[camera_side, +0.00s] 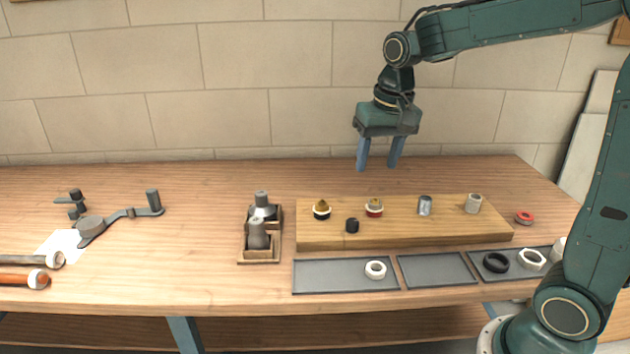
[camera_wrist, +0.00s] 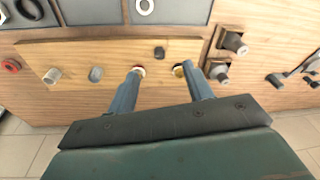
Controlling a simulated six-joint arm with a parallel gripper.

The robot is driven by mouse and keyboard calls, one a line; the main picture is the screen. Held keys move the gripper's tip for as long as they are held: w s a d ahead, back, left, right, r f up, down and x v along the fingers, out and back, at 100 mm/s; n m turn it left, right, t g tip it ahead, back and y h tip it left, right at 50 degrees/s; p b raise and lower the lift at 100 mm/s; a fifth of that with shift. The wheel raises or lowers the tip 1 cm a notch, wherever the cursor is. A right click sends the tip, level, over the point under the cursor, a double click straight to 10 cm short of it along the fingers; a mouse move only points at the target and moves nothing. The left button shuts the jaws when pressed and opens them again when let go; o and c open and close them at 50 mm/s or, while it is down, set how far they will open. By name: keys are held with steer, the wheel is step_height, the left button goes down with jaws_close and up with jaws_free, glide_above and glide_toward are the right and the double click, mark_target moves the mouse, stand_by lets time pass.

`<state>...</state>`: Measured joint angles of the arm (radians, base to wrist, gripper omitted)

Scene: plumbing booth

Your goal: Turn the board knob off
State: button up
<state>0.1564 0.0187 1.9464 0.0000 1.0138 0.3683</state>
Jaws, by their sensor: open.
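The wooden board (camera_side: 455,233) lies on the bench and also shows in the wrist view (camera_wrist: 70,52). A small black knob (camera_side: 352,225) is near its front edge; in the wrist view the knob (camera_wrist: 159,53) is just beyond the gap between my fingertips. Two fittings stand behind it: a brass-topped one with a dark ring (camera_side: 321,209) and one with a red ring (camera_side: 374,207). My gripper (camera_side: 378,167) points down, open and empty, above and behind the board. In the wrist view, my fingers (camera_wrist: 161,70) partly overlap both fittings. I cannot tell the knob's on or off position.
A grey cylinder (camera_side: 425,205) and a pale one (camera_side: 473,203) stand on the board's right. A wooden holder (camera_side: 279,250) with metal parts is left of it. Shallow grey trays (camera_side: 334,274) with rings lie in front. Tools (camera_side: 92,228) lie far left. Space above the board is clear.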

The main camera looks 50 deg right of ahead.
mark_target(352, 221)
steer(key=w+d+f+m+g, duration=0.1)
steer(key=w+d+f+m, duration=0.2)
steer(key=w+d+f, duration=0.2)
steer(key=w+f, duration=0.2)
steer(key=w, duration=0.1)
steer(key=shift+f+g, duration=0.2)
steer(key=shift+g, duration=0.2)
steer(key=shift+w, duration=0.1)
step_height(352, 221, down, 14)
steer(key=shift+r, duration=0.1)
stand_by(0.3)
steer(key=c, duration=1)
